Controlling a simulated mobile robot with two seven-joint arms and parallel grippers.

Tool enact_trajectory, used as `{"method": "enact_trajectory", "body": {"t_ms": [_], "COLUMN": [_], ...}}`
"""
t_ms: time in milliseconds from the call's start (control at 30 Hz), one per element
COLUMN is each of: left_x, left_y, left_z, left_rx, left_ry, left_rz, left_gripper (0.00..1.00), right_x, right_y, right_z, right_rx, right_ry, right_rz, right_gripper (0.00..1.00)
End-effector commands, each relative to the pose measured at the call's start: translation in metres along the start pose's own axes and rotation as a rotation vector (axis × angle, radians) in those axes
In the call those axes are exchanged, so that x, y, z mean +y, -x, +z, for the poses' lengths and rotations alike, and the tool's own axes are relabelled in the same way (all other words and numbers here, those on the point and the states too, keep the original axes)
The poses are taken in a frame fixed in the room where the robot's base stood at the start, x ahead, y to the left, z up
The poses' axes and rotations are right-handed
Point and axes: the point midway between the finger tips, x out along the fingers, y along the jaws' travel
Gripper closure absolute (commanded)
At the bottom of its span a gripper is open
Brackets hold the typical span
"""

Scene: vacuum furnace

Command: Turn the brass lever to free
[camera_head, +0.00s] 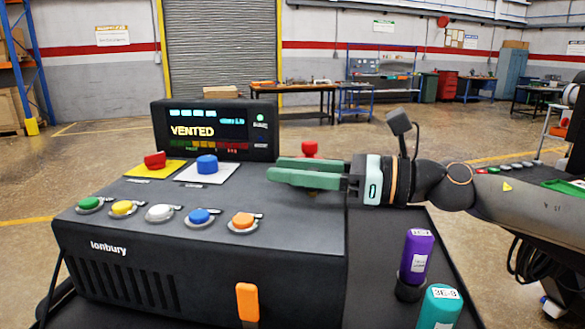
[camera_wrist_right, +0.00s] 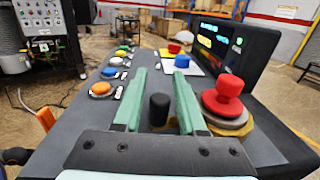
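My right gripper (camera_head: 275,169) reaches in from the right over the dark console top, fingers level and pointing left. In the wrist view its green fingers (camera_wrist_right: 160,74) are apart, on either side of an upright black knob (camera_wrist_right: 159,108), with a gap on both sides. A brass-coloured disc (camera_wrist_right: 233,136) lies under a grey ring and a red knob (camera_wrist_right: 228,92), just right of the fingers. The red knob also shows behind the gripper in the head view (camera_head: 309,149). The lever's brass arm cannot be made out; the gripper covers that area. My left gripper is not in view.
The display (camera_head: 207,131) reads VENTED. A red button (camera_head: 155,159) and a blue button (camera_head: 207,164) sit on plates before it. Several coloured buttons line the console's front. An orange handle (camera_head: 247,303) is on the front face. Purple (camera_head: 417,252) and teal (camera_head: 439,308) containers stand right.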

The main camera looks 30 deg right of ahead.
Motion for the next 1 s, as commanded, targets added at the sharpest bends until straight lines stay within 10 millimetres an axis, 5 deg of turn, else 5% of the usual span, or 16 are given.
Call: {"method": "enact_trajectory", "body": {"t_ms": [333, 1000], "left_x": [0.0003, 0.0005], "left_y": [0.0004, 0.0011], "left_z": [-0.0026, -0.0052], "left_rx": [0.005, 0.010], "left_ry": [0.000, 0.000], "left_rz": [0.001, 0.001], "left_gripper": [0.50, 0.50], "right_x": [-0.0001, -0.0003], "right_y": [0.0002, 0.0003], "right_z": [0.0003, 0.0005], "right_rx": [0.000, 0.000], "right_ry": [0.000, 0.001], "right_rz": [0.000, -0.001], "right_gripper": [1.00, 1.00]}}
